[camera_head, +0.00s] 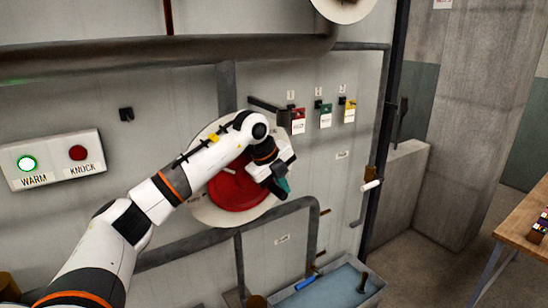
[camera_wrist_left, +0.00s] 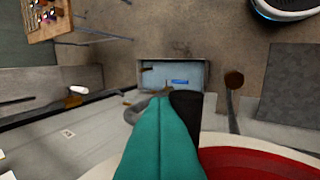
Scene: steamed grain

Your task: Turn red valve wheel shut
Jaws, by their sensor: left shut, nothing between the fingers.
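The red valve wheel (camera_head: 234,190) is mounted on the pale wall panel, in front of a round cream plate (camera_head: 206,215). In the head view my left arm covers its upper part. My left gripper (camera_head: 284,186) is at the wheel's right side, shut, with nothing between its teal fingers. In the left wrist view the shut fingers (camera_wrist_left: 160,135) point up from the bottom, and the red wheel (camera_wrist_left: 250,163) lies just to their right. I cannot tell whether the fingers touch the wheel. My right gripper is not in view.
A box with a lit green WARM button and a red KNOCK button (camera_head: 78,153) is on the wall at left. Red, green and yellow tags (camera_head: 325,116) hang at upper right. Pipes (camera_head: 150,52) run above and below the wheel. A blue-grey trough (camera_head: 325,287) stands below.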

